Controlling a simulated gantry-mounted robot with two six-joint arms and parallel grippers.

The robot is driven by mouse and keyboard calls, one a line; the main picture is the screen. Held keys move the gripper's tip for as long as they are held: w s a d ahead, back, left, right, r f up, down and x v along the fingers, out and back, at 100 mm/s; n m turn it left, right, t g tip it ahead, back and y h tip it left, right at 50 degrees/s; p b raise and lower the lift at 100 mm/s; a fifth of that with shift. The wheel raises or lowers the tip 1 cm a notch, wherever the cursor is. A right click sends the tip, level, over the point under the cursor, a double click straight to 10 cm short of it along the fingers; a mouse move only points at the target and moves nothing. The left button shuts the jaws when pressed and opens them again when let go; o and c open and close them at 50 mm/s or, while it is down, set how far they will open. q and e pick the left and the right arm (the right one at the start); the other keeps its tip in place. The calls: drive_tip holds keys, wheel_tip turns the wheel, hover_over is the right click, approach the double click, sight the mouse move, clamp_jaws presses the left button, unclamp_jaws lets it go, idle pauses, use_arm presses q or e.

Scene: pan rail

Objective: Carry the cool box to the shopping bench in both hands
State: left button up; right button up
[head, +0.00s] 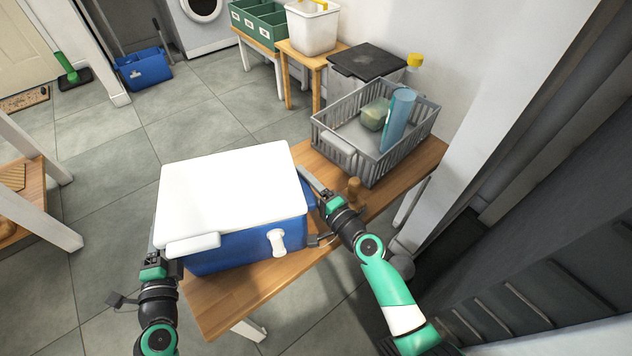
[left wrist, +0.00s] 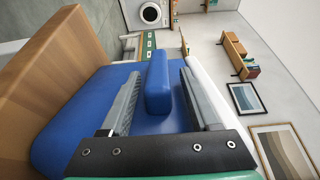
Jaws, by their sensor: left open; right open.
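The cool box (head: 235,190) has a blue body and a white lid, and it sits on a wooden-topped bench (head: 225,300) in the head view. The lid is shut, with a white latch or spout on the front. My left gripper (head: 154,243) is at the box's left end, its fingers partly hidden in the head view. In the left wrist view its open fingers stand on either side of a blue side handle (left wrist: 158,85), with gaps showing. My right gripper (head: 314,187) is open at the box's right end; the handle there is mostly hidden.
A grey basket (head: 345,160) with a blue bottle (head: 398,118) and a green container stands on the bench to the right. A brown wooden object (head: 353,192) stands close to my right gripper. A white post rises at right. Open tiled floor (head: 110,190) lies left and behind.

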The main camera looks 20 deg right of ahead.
use_arm(q)
drive_tip(key=shift+s, duration=0.15)
drive_tip(key=s+a, duration=0.1)
drive_tip(key=s, duration=1)
drive_tip(key=shift+s+a, duration=0.3)
drive_tip(key=shift+a, duration=0.05)
use_arm(e)
drive_tip(key=v, duration=1.2)
drive_tip(key=shift+s+f, duration=0.1)
